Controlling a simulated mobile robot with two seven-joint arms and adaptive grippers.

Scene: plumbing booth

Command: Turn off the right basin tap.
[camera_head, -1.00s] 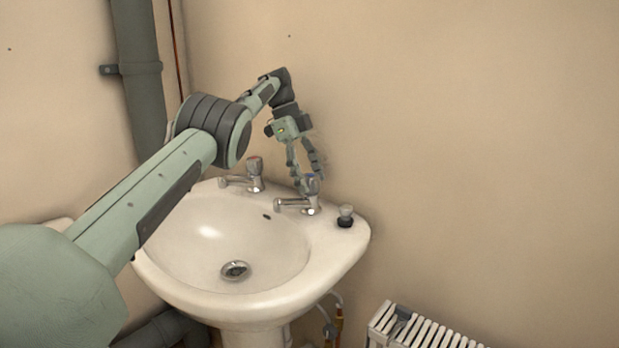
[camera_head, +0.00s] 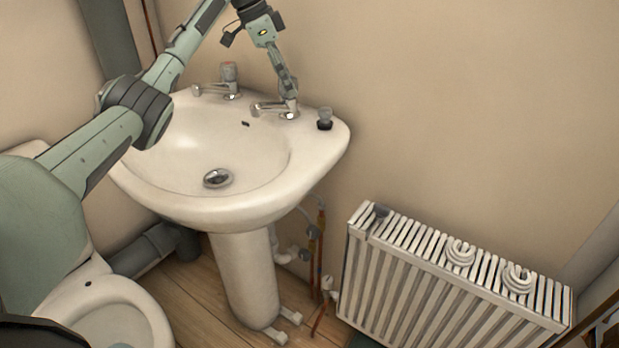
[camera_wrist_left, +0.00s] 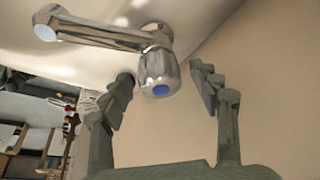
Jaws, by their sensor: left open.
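The right basin tap (camera_head: 267,109) is chrome, with its spout pointing left over the white basin (camera_head: 170,200). Its handle is mostly hidden behind my fingers in the head view. In the left wrist view the tap (camera_wrist_left: 105,36) shows its round handle (camera_wrist_left: 157,75) with a blue disc on the end. My left gripper (camera_head: 288,97) is over this handle from above. In the wrist view my left gripper (camera_wrist_left: 164,82) is open, with one finger on each side of the handle; contact is not clear. My right gripper is not in view.
The left tap (camera_head: 230,80), with a reddish mark on top, stands to the left. A dark-based plug (camera_head: 324,119) sits on the rim to the right. The wall is close behind. A white radiator (camera_head: 400,265) stands lower right, a toilet (camera_head: 120,312) lower left.

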